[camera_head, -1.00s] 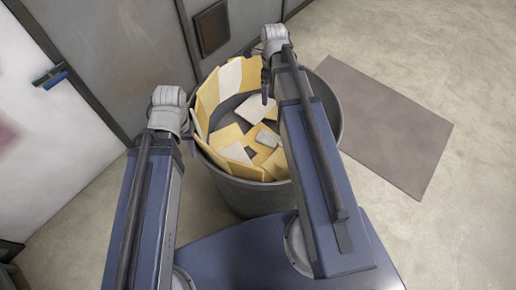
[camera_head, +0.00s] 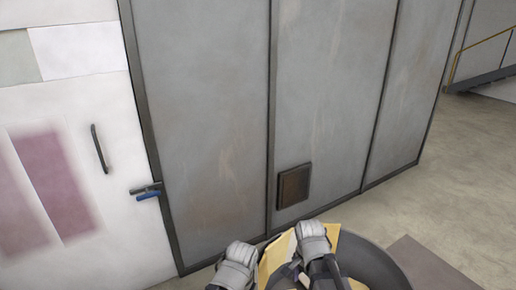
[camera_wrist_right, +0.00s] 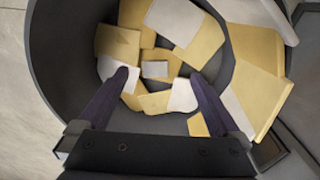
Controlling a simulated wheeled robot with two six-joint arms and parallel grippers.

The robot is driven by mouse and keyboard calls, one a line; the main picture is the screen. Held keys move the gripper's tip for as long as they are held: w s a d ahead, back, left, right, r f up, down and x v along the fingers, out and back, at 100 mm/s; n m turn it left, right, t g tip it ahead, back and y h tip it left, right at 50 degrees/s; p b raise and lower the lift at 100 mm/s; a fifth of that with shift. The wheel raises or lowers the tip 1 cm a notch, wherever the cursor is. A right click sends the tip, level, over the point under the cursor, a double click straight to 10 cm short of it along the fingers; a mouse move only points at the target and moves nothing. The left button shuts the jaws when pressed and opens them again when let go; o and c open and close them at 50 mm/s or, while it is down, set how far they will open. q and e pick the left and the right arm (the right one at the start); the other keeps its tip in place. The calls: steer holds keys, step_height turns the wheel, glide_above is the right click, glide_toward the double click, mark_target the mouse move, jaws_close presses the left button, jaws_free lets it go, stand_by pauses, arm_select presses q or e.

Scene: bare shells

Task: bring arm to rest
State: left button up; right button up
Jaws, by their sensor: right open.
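My right gripper (camera_wrist_right: 160,80) is open in the right wrist view, its two dark fingers apart with nothing between them. It points down over the grey bin (camera_wrist_right: 52,55), whose papers and cardboard pieces lie beyond the fingertips. In the head view, my right wrist (camera_head: 312,238) shows at the bottom edge in front of the bin (camera_head: 375,268). My left wrist (camera_head: 238,265) shows beside it, lower and further left. The fingers of the left gripper are hidden, so its opening does not show.
Grey wall panels (camera_head: 205,120) with a small dark vent (camera_head: 294,186) stand behind the bin. A white door (camera_head: 85,150) with a handle is at the left. A dark mat (camera_head: 425,262) lies right of the bin. Bare floor (camera_head: 460,170) is clear at the right.

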steer(key=s+a+n, duration=0.7)
steer(key=a+n, duration=0.1)
steer(key=n, duration=0.7)
steer(key=shift+s+a+h, duration=0.15)
steer(key=shift+h, duration=0.15)
